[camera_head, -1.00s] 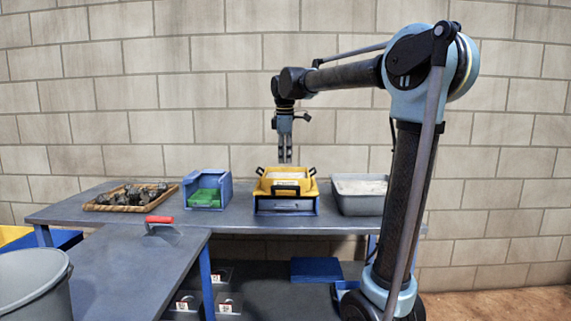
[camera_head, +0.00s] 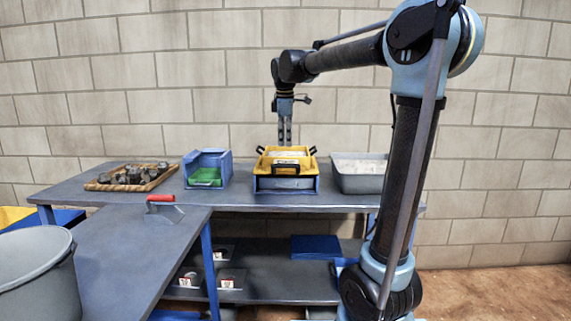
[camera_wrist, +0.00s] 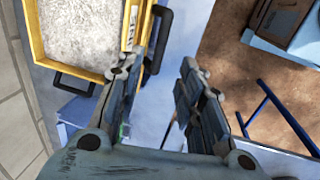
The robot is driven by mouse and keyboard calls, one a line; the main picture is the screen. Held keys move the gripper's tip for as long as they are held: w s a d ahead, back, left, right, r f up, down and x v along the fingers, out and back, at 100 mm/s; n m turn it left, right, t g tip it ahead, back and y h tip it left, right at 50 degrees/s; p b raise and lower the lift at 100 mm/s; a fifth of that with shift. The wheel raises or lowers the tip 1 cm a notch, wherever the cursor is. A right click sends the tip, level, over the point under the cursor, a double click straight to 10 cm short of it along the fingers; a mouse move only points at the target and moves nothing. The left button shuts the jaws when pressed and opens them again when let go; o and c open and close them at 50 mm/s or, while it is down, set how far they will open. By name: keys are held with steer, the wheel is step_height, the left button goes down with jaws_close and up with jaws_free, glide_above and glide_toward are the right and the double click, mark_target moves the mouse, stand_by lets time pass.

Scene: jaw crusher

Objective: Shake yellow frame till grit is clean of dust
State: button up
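The yellow frame (camera_head: 286,166) sits on a blue and grey base (camera_head: 286,184) on the back table. It has black handles. In the wrist view the yellow frame (camera_wrist: 92,70) is at the upper left, with a layer of pale grey grit (camera_wrist: 85,30) inside. My gripper (camera_head: 284,144) points down just above or behind the frame; I cannot tell the exact gap. In the wrist view my gripper (camera_wrist: 160,62) has its two fingers apart, with nothing clamped. A black handle (camera_wrist: 158,38) shows near the left fingertip.
A grey tray (camera_head: 360,182) of pale material stands right of the frame. A blue bin (camera_head: 222,157) with a green part and a basket of dark rocks (camera_head: 108,187) stand left. A grey bucket (camera_head: 40,285) is at lower left.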

mark_target(286, 165)
steer(key=f, duration=0.3)
steer(key=w+f, duration=0.1)
steer(key=f, duration=0.2)
steer(key=w+f, duration=0.1)
steer(key=f, duration=0.3)
